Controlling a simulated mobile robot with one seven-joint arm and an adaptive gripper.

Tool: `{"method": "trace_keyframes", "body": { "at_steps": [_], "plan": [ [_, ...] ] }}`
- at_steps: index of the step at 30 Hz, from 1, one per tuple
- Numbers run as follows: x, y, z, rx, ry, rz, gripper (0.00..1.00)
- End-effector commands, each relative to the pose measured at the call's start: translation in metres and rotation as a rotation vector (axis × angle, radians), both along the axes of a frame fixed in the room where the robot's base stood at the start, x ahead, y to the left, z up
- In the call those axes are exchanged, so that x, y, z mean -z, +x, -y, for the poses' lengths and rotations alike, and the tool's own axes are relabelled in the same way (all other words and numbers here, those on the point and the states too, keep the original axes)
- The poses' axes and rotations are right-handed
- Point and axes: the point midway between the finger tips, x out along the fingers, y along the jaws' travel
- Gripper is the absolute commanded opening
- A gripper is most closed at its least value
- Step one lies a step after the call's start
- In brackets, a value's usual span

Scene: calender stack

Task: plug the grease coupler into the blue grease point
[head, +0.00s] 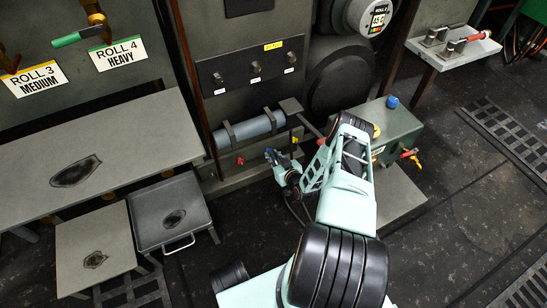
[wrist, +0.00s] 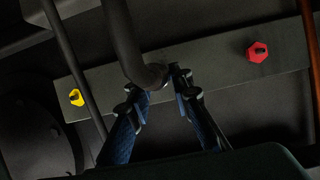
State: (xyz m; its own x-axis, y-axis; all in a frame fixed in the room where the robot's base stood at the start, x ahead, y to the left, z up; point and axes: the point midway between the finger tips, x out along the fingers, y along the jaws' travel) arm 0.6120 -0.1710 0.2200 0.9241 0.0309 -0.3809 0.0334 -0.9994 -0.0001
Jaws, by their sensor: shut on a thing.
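My gripper (wrist: 163,88) has its two blue-padded fingers closed around the lower end of a dark round piece, which I take to be the grease coupler (wrist: 150,76). A thick dark hose (wrist: 121,35) runs up from it in the wrist view. Behind is a grey bar with a yellow hex point (wrist: 76,97) on the left and a red hex point (wrist: 257,52) on the right. No blue grease point shows between them; the coupler and fingers cover that stretch. In the head view my gripper (head: 271,156) is near the bar, between the red point (head: 240,160) and the yellow point (head: 295,140).
A grey-blue cylinder (head: 250,128) lies in brackets above the bar. A green box (head: 400,125) with a blue knob (head: 392,102) stands right of my arm. A thin dark rod (wrist: 75,65) and an orange pipe (wrist: 311,60) cross the wrist view. Benches stand at left.

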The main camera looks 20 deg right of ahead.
Motion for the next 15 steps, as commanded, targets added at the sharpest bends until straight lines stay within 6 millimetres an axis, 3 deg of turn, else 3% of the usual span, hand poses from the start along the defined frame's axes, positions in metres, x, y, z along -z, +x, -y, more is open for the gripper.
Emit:
{"method": "trace_keyframes", "body": {
  "at_steps": [11, 12, 15],
  "plan": [
    [-0.0018, 0.0079, -0.0003, 0.000, -0.001, 0.005, 0.00],
    [-0.0018, 0.0080, -0.0003, 0.000, -0.001, 0.005, 0.23],
    [-0.0016, 0.0077, -0.0003, 0.000, -0.001, 0.004, 0.34]
  ]
}}
